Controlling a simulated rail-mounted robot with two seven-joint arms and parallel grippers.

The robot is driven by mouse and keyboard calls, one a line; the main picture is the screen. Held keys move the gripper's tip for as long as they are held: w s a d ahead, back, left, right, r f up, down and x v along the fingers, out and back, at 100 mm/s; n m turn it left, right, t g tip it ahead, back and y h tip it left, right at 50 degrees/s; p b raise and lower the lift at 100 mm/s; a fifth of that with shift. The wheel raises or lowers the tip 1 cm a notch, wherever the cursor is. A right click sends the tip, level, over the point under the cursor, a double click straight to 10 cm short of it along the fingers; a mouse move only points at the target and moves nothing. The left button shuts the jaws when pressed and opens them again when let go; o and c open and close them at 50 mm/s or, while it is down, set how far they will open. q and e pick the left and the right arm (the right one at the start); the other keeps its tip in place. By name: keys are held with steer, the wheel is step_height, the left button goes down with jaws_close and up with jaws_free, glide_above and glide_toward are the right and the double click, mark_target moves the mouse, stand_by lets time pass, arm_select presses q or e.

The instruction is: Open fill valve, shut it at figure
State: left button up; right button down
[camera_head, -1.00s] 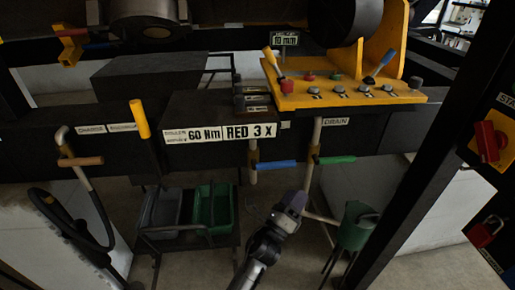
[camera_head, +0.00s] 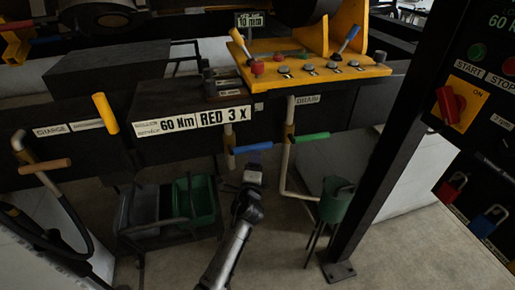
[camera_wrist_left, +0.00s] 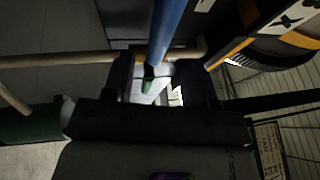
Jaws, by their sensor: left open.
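In the head view a blue lever handle (camera_head: 253,149) sticks out to the right from a pale vertical pipe (camera_head: 228,135) under the bench. A green lever handle (camera_head: 310,137) is on the pipe to its right, below the DRAIN label (camera_head: 307,99). My left gripper (camera_head: 254,166) is open, just below the blue handle. In the left wrist view the blue handle (camera_wrist_left: 167,28) runs down towards the space between the open jaws (camera_wrist_left: 160,82). I cannot tell whether it touches them. My right gripper is not in view.
A yellow panel (camera_head: 325,72) with knobs and levers overhangs above. A green can (camera_head: 336,197) stands below the drain pipe. A dark post (camera_head: 395,130) and switch panel (camera_head: 480,110) bound the right. A cart with a green bin (camera_head: 195,200) stands left of my arm.

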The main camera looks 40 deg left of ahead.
mark_target(257, 147)
arm_select(q)
steer(key=b+x, duration=0.1)
steer(key=x, duration=0.5)
steer(key=shift+w+a, duration=0.15)
steer(key=shift+a, duration=0.05)
jaws_close()
stand_by(0.4)
